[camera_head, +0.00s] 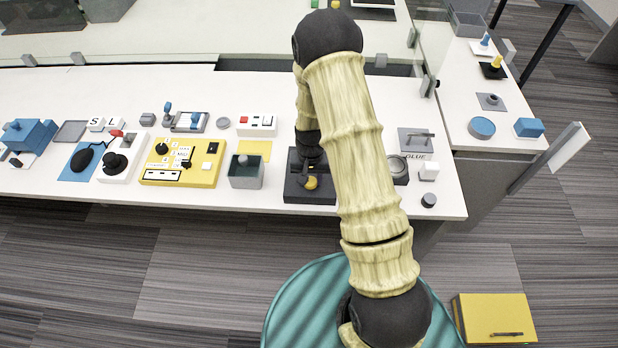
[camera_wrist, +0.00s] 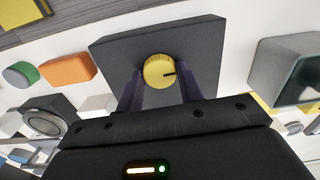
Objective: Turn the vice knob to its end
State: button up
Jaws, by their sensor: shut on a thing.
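In the head view the knob (camera_head: 311,183) shows in part at the front of the dark block (camera_head: 310,198), near the table's front edge. My gripper (camera_wrist: 160,80) is over the block, with one dark finger on each side of the knob, shut on it. The fingertips' contact with the knob is partly hidden. My arm covers part of the area right of the block in the head view.
A round dark dial (camera_head: 398,170) and a white block (camera_head: 429,171) are to the right, past my arm. A yellow panel (camera_head: 182,163) lies farther left. A yellow cabinet (camera_head: 495,318) stands on the floor.

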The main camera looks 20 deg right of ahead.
aim_at(310, 180)
jog(key=shift+w+r+m, duration=0.1)
jog(key=shift+w+m, duration=0.1)
jog(key=shift+m, duration=0.1)
jog(key=o, duration=1)
jog(key=shift+s, duration=0.1)
jog(key=shift+r, duration=0.3)
notch_tip(310, 180, up, 17)
jog(key=shift+f+b, duration=0.15)
jog(key=shift+b, duration=0.35)
